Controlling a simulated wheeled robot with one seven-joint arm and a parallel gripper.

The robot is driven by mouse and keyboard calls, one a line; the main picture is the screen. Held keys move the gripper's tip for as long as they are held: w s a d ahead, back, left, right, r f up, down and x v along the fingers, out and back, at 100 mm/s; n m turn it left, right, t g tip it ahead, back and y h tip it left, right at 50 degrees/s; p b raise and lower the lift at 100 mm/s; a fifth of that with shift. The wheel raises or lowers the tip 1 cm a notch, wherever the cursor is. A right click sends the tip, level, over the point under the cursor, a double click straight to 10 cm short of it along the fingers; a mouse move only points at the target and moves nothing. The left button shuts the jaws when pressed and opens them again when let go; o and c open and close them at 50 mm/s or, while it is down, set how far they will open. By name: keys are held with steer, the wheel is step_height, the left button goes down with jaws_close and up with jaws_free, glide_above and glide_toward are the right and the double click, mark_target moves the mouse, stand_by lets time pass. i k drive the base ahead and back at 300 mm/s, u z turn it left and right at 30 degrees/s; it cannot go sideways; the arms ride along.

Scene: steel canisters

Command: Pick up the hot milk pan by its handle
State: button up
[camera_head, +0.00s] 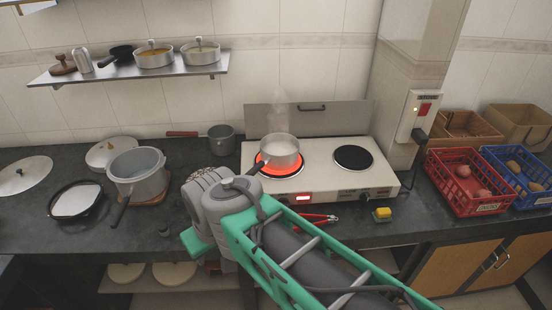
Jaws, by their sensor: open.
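The milk pan (281,146) is a small steel pan with whitish contents and steam rising above it. It stands upright on the glowing red left plate of the white two-plate stove (322,174). Its dark handle (257,167) points to the lower left, towards my arm. My grey and teal arm reaches in from the lower right, and its grey wrist end overlaps the counter left of the stove, close to the handle's end in the picture. I cannot tell the real gap between arm and handle.
A large pot (139,167) and a dark pan (77,202) stand left. A small saucepan (222,140) stands behind. Red-handled pliers (318,218) and a yellow sponge (382,213) lie before the stove. The right plate (353,158) is bare. Red (461,203) and blue crates stand right.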

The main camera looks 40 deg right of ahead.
mark_target(281, 159)
steer(key=k, duration=0.45)
steer(key=z, duration=0.6)
steer(key=i, duration=0.55)
steer(key=u, duration=1.5)
steer(key=i, duration=0.5)
steer(key=u, duration=0.05)
